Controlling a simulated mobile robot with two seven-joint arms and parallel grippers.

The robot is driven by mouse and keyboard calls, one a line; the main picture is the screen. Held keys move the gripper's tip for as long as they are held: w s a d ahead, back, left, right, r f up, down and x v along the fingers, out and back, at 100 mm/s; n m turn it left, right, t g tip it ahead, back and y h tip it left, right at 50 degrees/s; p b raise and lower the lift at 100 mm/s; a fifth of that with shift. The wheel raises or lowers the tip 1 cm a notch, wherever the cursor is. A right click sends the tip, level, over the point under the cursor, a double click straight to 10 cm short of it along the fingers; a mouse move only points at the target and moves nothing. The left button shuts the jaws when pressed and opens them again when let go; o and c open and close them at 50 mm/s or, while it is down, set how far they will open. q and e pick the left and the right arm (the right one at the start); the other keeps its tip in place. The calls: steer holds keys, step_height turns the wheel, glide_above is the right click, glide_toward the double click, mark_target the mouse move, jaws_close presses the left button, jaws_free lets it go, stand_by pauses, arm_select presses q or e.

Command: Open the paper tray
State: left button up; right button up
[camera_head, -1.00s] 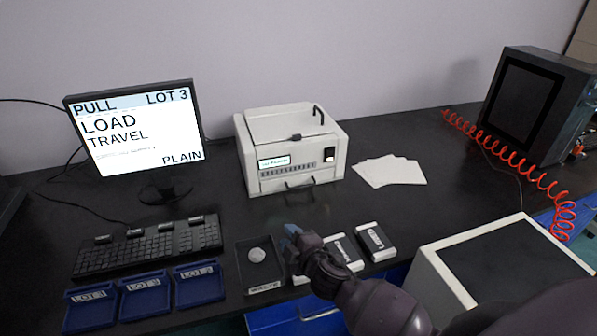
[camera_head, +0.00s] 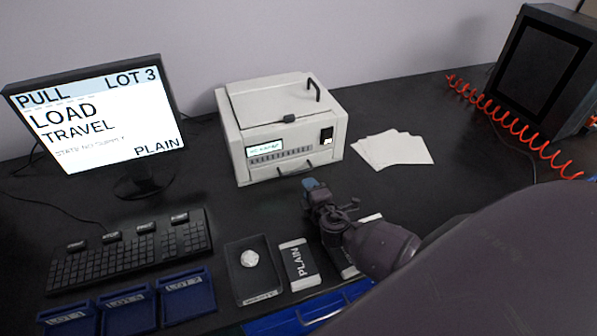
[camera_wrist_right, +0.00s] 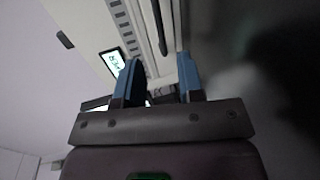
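The white printer (camera_head: 235,155) stands at the back middle of the table, with a small lit display and a row of dark marks on its front. Its paper tray, low on the front, appears closed, with a dark bar handle (camera_head: 295,169). My right gripper (camera_head: 311,184) is just in front of and slightly below the handle, at the printer's lower right. In the right wrist view its two blue fingers (camera_wrist_right: 160,62) are apart and empty. The dark handle (camera_wrist_right: 159,28) lies ahead, between the lines of the fingers. My left gripper is not in view.
White sheets (camera_head: 394,148) lie right of the printer. A black tray with a pale lump (camera_head: 250,259) and a PLAIN pack (camera_head: 298,265) lie in front. The monitor (camera_head: 98,118) and keyboard (camera_head: 130,250) are left. An orange coiled cable (camera_head: 500,115) runs at the right.

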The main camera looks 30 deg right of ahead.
steer(key=x, duration=0.9)
steer(key=shift+b, duration=0.35)
steer(key=shift+c, duration=0.3)
jaws_close()
steer(key=shift+s, duration=0.1)
